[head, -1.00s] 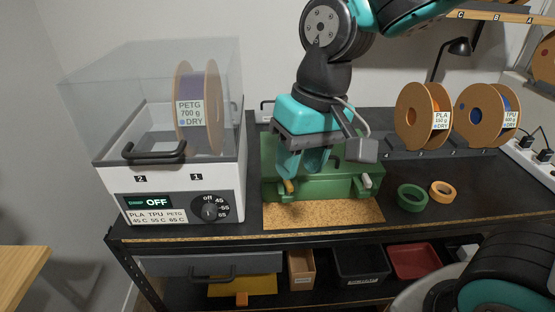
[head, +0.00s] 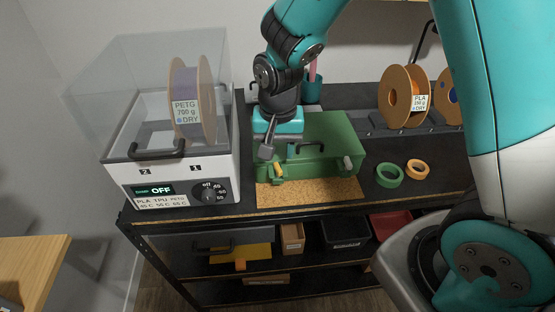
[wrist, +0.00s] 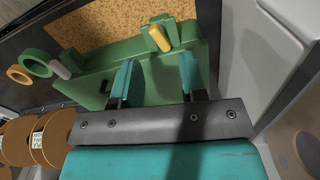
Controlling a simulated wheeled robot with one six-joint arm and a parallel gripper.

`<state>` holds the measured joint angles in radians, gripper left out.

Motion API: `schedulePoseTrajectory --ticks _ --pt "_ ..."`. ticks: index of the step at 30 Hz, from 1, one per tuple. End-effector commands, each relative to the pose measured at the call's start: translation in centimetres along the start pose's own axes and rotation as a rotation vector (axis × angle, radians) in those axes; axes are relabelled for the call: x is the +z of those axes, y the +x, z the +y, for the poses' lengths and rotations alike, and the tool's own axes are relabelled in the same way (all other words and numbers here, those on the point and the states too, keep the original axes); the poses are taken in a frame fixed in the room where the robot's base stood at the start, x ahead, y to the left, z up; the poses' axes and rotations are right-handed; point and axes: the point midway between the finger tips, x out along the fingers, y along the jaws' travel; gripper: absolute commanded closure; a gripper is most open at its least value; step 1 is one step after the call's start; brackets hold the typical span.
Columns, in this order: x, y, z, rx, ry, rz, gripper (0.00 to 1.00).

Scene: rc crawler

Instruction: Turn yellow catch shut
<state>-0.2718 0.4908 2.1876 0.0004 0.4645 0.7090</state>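A green case (head: 322,160) with a dark handle stands on a cork mat. The yellow catch (head: 280,171) is at the left of its front; in the wrist view the yellow catch (wrist: 160,38) lies slanted across its green mount. A pale catch (head: 347,162) is at the right of the front, also in the wrist view (wrist: 61,69). My gripper (wrist: 156,72) is open and empty, its two teal fingers apart over the case, with the yellow catch beyond the tips and not touched. In the head view my wrist hides the fingers and part of the case's left end.
A white filament dryer (head: 165,180) stands close to the left of the case. A green tape ring (head: 390,175) and an orange tape ring (head: 418,169) lie to the right. The cork mat (head: 310,193) is bare in front of the case.

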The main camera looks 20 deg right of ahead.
Motion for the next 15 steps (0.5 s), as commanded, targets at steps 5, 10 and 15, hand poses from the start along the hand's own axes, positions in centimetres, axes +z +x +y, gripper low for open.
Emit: schedulePoseTrajectory --ticks 5,10,15 --pt "0.0 3.0 0.0 0.002 -0.001 -0.002 0.61" --pt "0.0 4.6 0.0 0.000 -0.001 -0.001 0.61" --pt "0.0 5.0 -0.1 -0.002 -0.001 0.001 0.61"
